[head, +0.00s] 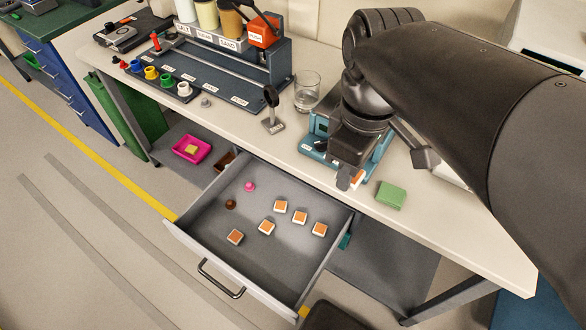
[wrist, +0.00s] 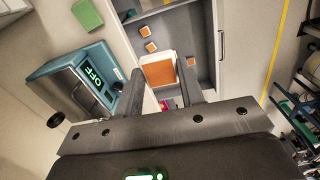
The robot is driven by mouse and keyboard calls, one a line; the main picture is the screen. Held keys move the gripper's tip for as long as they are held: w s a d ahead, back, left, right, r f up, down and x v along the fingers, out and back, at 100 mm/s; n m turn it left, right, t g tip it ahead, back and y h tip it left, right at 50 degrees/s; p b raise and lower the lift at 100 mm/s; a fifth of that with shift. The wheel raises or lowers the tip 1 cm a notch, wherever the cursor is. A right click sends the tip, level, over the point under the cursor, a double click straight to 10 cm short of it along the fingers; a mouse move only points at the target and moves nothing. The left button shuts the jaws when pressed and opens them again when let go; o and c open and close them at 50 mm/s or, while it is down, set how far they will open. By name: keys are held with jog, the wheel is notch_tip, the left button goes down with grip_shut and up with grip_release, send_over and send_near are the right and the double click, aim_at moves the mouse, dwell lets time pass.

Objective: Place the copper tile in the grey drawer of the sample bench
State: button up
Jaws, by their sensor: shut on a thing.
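My gripper (head: 350,172) is shut on a copper tile (wrist: 160,71), an orange-topped tile with a pale rim. In the head view the held tile (head: 357,178) is mostly hidden by the gripper, near the bench's front edge. The grey drawer (head: 208,256) is pulled out below and to the left of the gripper. In the wrist view the drawer (wrist: 202,35) shows behind the held tile.
A teal device (wrist: 75,80) reading OFF stands on the bench close to my gripper. A green block (head: 390,195) lies right of it. A glass beaker (head: 307,92) and a dark rack (head: 190,70) stand farther left. The drawer's front-right floor is clear.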

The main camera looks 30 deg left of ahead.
aim_at(350, 189)
jog(key=f, duration=0.1)
jog(key=s+f, duration=0.1)
jog(key=d+f, duration=0.1)
jog(key=shift+s+f+n, duration=0.1)
jog(key=shift+s+n, duration=0.2)
jog(key=shift+s, duration=0.1)
jog(key=f, duration=3.1)
jog(key=shift+a+f, duration=0.25)
jog(key=shift+a, duration=0.15)
jog(key=s+a+f, duration=0.2)
jog(key=a, duration=0.1)
jog(key=s+a+f, duration=0.2)
jog(key=a, duration=0.1)
jog(key=s+a+f, duration=0.1)
jog(key=a+f, duration=0.1)
jog(key=a, duration=0.1)
jog(key=shift+s+a+f, duration=0.1)
jog(key=shift+s+f, duration=0.2)
jog(key=shift+s, duration=0.1)
jog(key=shift+f, duration=2)
jog(key=shift+f, duration=0.15)
jog(key=o, duration=1)
jog(key=shift+c, duration=0.2)
